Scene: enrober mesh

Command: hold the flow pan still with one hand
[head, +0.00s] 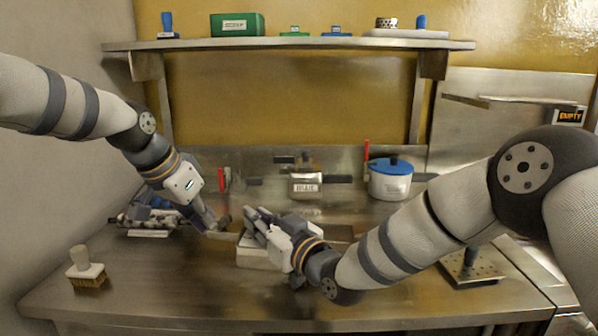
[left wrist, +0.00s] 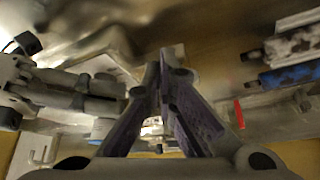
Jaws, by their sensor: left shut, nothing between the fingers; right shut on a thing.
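The flow pan appears to be the pale rectangular pan (head: 256,257) on the steel counter at the middle of the head view. My left gripper (head: 220,224) is shut and empty, just left of the pan and close to the right gripper's fingers. In the left wrist view my left fingers (left wrist: 162,75) meet at the tips, and my right gripper (left wrist: 95,95) shows at the left.
A labelled steel pot (head: 306,185) and a white pot with a blue lid (head: 390,181) stand behind. A brush (head: 86,268) stands at the front left. A perforated plate (head: 470,268) lies at the right. The front middle of the counter (head: 200,295) is clear.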

